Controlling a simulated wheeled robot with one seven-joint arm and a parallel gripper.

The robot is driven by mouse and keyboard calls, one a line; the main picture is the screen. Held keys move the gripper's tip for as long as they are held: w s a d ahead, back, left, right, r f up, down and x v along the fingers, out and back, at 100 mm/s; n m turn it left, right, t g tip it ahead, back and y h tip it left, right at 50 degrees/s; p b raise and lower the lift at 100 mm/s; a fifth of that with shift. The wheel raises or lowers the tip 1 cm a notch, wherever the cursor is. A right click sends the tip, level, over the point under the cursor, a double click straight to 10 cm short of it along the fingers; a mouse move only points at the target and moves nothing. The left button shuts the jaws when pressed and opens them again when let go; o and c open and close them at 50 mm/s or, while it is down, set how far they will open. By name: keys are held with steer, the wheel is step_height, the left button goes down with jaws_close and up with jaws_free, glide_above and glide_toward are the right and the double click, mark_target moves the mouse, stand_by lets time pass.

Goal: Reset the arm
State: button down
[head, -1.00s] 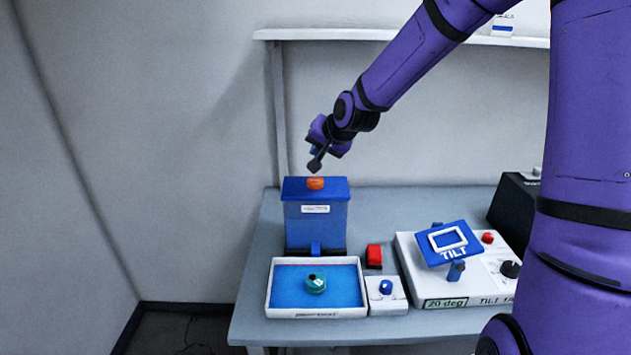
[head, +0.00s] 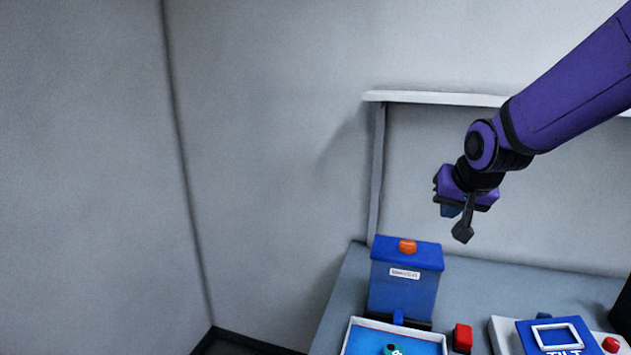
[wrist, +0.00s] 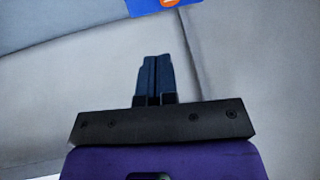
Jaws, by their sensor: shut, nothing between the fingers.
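My gripper (head: 463,232) hangs in the air above the right side of the blue box, apart from it, at the end of my purple arm. In the wrist view its two dark fingers (wrist: 154,78) are shut together with nothing between them. The blue box (head: 402,292) stands on the table with its lid on and an orange knob (head: 407,246) on top. The lid's edge and the orange knob also show at the top of the wrist view (wrist: 169,3).
A white shelf (head: 440,98) runs behind. The left side is bare wall.

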steer(key=s+d+r+n+g, duration=0.1)
steer(key=s+d+r, duration=0.1)
steer(key=s, duration=1)
steer(key=s+d+r+n, duration=0.1)
steer(key=s+r, duration=0.3)
steer(key=s, duration=0.9)
steer(key=shift+d+g, duration=0.4)
steer(key=shift+d, duration=0.35)
steer(key=shift+w+r, duration=0.1)
steer(key=shift+w, duration=0.05)
stand_by(1.1)
